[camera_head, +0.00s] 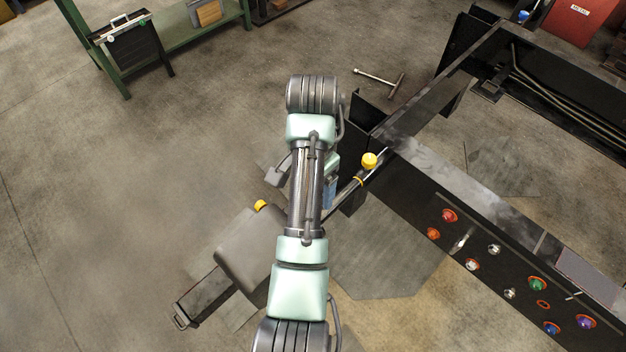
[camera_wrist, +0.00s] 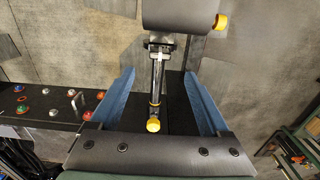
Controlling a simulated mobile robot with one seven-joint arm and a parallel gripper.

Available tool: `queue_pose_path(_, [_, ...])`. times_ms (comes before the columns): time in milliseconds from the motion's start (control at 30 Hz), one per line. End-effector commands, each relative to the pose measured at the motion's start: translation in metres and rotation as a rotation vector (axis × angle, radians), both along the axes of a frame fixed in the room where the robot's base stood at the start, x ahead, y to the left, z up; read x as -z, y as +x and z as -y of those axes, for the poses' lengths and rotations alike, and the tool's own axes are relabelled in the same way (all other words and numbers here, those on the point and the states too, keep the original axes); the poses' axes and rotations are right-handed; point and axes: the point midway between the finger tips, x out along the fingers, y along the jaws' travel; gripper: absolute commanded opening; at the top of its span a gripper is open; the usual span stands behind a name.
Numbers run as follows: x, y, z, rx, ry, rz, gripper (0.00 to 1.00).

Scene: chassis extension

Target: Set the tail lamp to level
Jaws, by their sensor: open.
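The tail lamp (camera_head: 250,250) appears to be the grey rounded housing left of the chassis, with a yellow cap; its tilt is hard to judge from above. It also shows at the top of the wrist view (camera_wrist: 180,14). A dark lever (camera_head: 345,193) with a yellow band and yellow knob (camera_head: 369,160) runs from the housing towards the beam. In the wrist view the lever (camera_wrist: 158,80) lies between the blue fingers of my gripper (camera_wrist: 160,74). The gripper is open, with a gap on both sides. My arm hides part of the lamp and lever in the head view.
The black chassis beam (camera_head: 480,195) carries several coloured buttons and small toggles at right. A T-handled tool (camera_head: 380,80) lies on the floor behind. A green bench (camera_head: 175,45) stands at upper left. The floor at left is clear.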

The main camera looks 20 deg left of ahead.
Motion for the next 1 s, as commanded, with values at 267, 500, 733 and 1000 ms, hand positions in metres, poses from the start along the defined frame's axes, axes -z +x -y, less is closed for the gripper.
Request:
queue_pose_path(267, [-0.023,0.000,0.000,0.000,0.000,-0.002,0.80])
queue_pose_path(500, [-0.022,0.000,0.000,0.000,-0.001,-0.001,0.80])
queue_pose_path(733, [-0.022,0.000,0.000,0.000,-0.001,-0.001,0.80])
queue_pose_path(1000, [-0.050,0.038,0.002,-0.029,0.063,0.201,0.80])
